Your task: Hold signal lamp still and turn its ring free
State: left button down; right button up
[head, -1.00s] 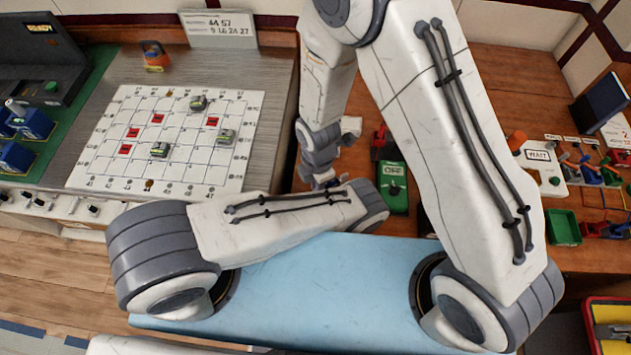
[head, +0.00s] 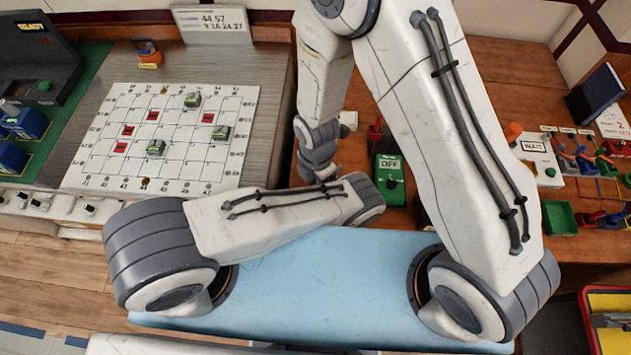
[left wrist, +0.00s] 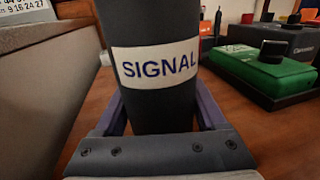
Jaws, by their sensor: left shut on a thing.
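The signal lamp (left wrist: 155,85) is a dark upright cylinder with a white label reading SIGNAL in the left wrist view. My left gripper (left wrist: 160,108) is shut on its body, one finger on each side. The lamp's top and ring are outside that view. In the head view my arms hide the lamp and my left gripper. My right arm's wrist (head: 320,145) points down just behind my left arm's link. Its fingertips are hidden there, so I cannot tell what they touch.
A green box marked OFF with a black knob (head: 390,180) stands on the wooden bench to the right; it also shows in the left wrist view (left wrist: 262,68). A white grid board (head: 110,165) lies at left. A green tray (head: 560,217) sits at right.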

jog(key=shift+o, duration=0.3)
jog(key=shift+r, duration=0.25)
pick_arm(q)
jog(key=shift+d, duration=0.1)
pick_arm(e)
notch_tip(320, 180, up, 12)
jog(key=shift+f, duration=0.25)
pick_arm(q)
grip_release()
jog(key=shift+r, duration=0.1)
